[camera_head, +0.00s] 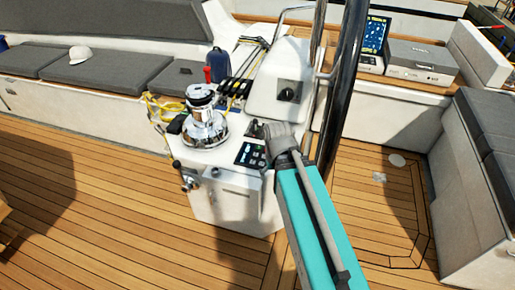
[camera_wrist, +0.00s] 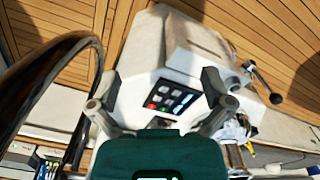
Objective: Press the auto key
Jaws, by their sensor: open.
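The control panel (camera_head: 249,154) is a small dark keypad with a lit display, set in the white console beside the chrome winch. In the wrist view the panel (camera_wrist: 171,97) lies between my fingers, with a red key (camera_wrist: 152,105), other small keys and a bright display (camera_wrist: 182,104). The labels are too small to read, so I cannot tell which is the auto key. My gripper (camera_head: 263,130) is open and empty, close to the panel at its upper right in the head view. In the wrist view its fingers (camera_wrist: 152,94) are spread on both sides of the panel.
The chrome winch (camera_head: 203,125) stands left of the panel. A steering wheel rim (camera_head: 343,85) rises close to my arm on the right. A white pod with a black knob (camera_head: 287,95) stands behind. Open teak deck (camera_head: 110,205) lies left.

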